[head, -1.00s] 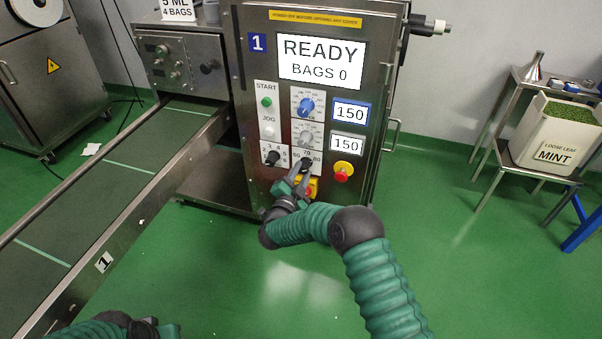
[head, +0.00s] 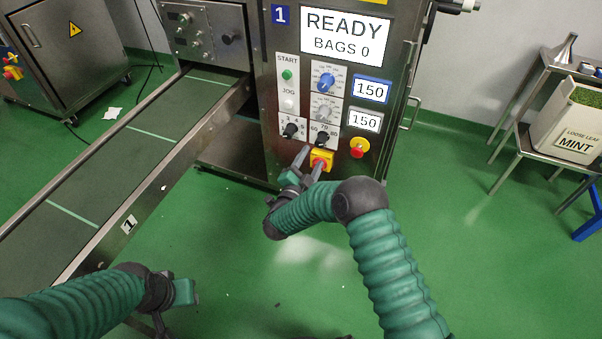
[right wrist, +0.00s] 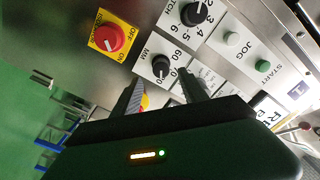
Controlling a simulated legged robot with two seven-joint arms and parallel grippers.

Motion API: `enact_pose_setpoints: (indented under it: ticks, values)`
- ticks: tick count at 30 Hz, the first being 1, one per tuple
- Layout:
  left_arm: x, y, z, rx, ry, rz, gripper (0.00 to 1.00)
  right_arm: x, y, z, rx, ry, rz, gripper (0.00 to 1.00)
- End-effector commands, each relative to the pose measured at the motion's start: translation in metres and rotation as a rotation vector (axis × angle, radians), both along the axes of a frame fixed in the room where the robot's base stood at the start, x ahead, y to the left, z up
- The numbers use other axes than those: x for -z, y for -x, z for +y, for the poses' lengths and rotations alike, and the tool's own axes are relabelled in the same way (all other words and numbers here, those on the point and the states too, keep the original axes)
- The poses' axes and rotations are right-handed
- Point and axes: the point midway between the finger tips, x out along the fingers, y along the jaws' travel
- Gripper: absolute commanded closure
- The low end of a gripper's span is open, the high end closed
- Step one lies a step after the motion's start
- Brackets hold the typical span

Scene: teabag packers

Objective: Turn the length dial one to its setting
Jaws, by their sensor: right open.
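Length dial one is taken to be the black knob (head: 323,138) marked 60, 70, 80 on the machine panel. In the right wrist view the knob (right wrist: 160,66) has MM beside it; its exact pointer setting is unclear. My right gripper (head: 312,157) is open and empty, its fingertips just below and left of the knob in the head view. In the right wrist view the fingers (right wrist: 160,84) point at the panel near the knob, seemingly apart from it. My left gripper (head: 178,302) is low at left, its jaws unclear.
A red switch on a yellow plate (head: 321,161) is just below the dial, close to my right fingers. Another black knob (head: 290,130) is to its left. A red stop button (head: 358,148) is to the right. A conveyor (head: 138,145) runs at left.

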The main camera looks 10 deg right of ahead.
Motion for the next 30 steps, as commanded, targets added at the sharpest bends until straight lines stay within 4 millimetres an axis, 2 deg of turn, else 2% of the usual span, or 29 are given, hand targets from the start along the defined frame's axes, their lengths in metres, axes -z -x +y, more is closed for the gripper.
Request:
enact_pose_setpoints:
  ticks: [1,3,9,12,26,30]
  values:
    - [-0.014,0.000,0.000,0.000,0.000,0.000,0.64,-0.006,0.013,0.010,-0.004,0.001,0.006,0.49]
    - [-0.023,0.000,0.000,0.000,0.000,0.000,0.64,-0.005,0.030,0.022,-0.004,0.001,0.006,0.49]
    - [-0.038,0.000,0.000,0.000,0.000,0.000,0.64,-0.002,0.071,0.049,-0.003,0.001,0.004,0.49]
    - [-0.041,0.000,0.000,0.000,0.000,0.000,0.64,-0.001,0.082,0.056,-0.001,0.000,0.002,0.49]
    - [-0.041,0.000,0.000,0.000,0.000,0.000,0.64,0.001,0.087,0.059,0.001,0.000,0.001,0.49]
    - [-0.041,0.000,0.000,0.000,0.000,0.000,0.64,-0.004,0.080,0.061,-0.033,-0.005,0.016,0.49]
